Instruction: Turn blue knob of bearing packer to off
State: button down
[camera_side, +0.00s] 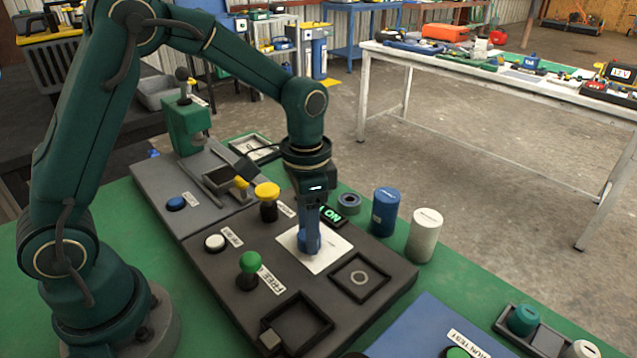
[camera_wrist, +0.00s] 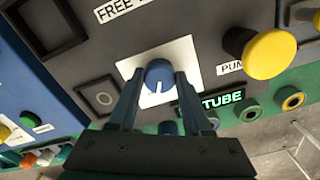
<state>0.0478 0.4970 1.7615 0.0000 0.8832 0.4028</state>
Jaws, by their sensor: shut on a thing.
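The blue knob (camera_wrist: 158,74) sits on a white square plate (camera_wrist: 191,52) on a dark panel. A white pointer line on it runs toward the bottom of the wrist view. My gripper (camera_wrist: 160,80) has one finger on each side of the knob and is shut on it. In the side view my gripper (camera_side: 309,226) points straight down over the white plate (camera_side: 328,257), and the fingers hide part of the knob.
A yellow knob (camera_side: 267,192), a white button (camera_side: 215,243) and a green knob (camera_side: 249,262) stand on the same panel. Square recessed trays (camera_side: 358,277) lie nearer the front. A blue cylinder (camera_side: 385,212) and a white cylinder (camera_side: 424,235) stand just right of the panel.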

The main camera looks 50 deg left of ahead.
jog(key=shift+m, duration=0.9)
jog(key=shift+c, duration=1.7)
grip_release()
jog(key=shift+r, duration=2.6)
